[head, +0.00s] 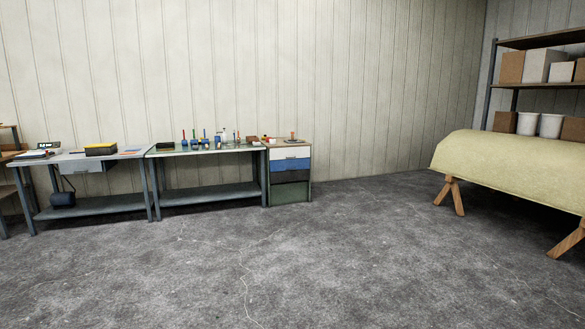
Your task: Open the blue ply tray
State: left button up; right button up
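The blue ply tray (290,165) is a blue drawer front in a small drawer cabinet against the far wall. It sits below a white drawer (290,153) and above a black one (290,176), with a green front at the bottom. The blue front looks flush with the others, so it appears closed. The cabinet is far off across the floor. Neither of my grippers shows in the head view.
Two grey workbenches (208,193) stand left of the cabinet, with tools and boxes on top. A covered hull mould (510,165) on wooden trestles stands at right, before a shelf (545,85) of boxes. The concrete floor (330,250) between is clear.

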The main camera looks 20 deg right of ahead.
aim_at(301, 163)
jog(key=i, duration=1.25)
jog(key=i+z, duration=0.1)
jog(key=i, duration=0.9)
jog(key=i+j+z, duration=0.1)
jog(key=i, duration=0.9)
jog(key=i+j, duration=0.15)
jog(key=i, duration=0.9)
jog(key=i+l+z, duration=0.35)
jog(key=i, duration=0.35)
jog(key=i+z, duration=0.35)
jog(key=i, duration=0.4)
jog(key=i+j+z, duration=0.2)
jog(key=i+z, duration=0.15)
jog(key=i, duration=0.35)
jog(key=i+l+u, duration=0.1)
jog(key=i+u, duration=0.2)
jog(key=i, duration=1.6)
jog(key=i+j+z, duration=0.1)
jog(key=i+z, duration=0.15)
jog(key=i, duration=0.2)
jog(key=i+j+z, duration=0.3)
jog(key=i, duration=0.15)
jog(key=i+j+z, duration=0.25)
jog(key=i, duration=0.2)
